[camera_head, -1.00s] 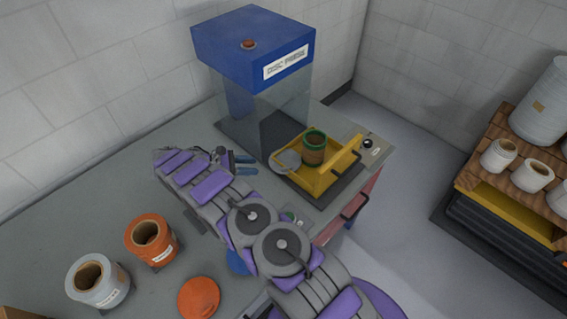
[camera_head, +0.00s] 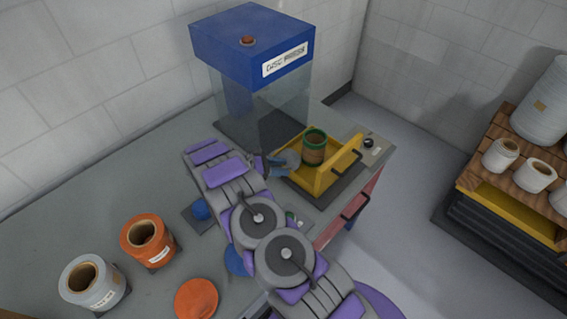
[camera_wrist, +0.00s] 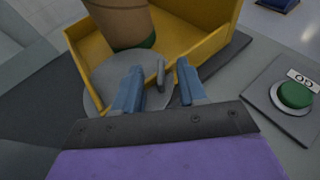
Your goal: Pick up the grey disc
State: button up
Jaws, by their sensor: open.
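The grey disc (camera_head: 290,159) sits at the left end of the yellow tray (camera_head: 330,180), beside a brown roll with green ends (camera_head: 314,147). In the wrist view the grey disc (camera_wrist: 103,78) lies just beyond and under my fingers, partly hidden by the left one. A small grey handle-like piece (camera_wrist: 160,75) shows between the fingertips. My gripper (camera_wrist: 158,80) is open, with its two blue fingers on either side of that piece. In the head view my gripper (camera_head: 274,165) is at the disc's left edge. I cannot tell whether the fingers touch the piece.
The blue-topped press with clear walls (camera_head: 252,50) stands behind the tray. A green button (camera_wrist: 295,95) is to the right in the wrist view. Orange (camera_head: 148,240) and grey (camera_head: 92,283) rolls stand front left, near an orange disc (camera_head: 196,298).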

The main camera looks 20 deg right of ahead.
jog(key=shift+d, duration=0.25)
jog(key=shift+a, duration=0.1)
grip_shut()
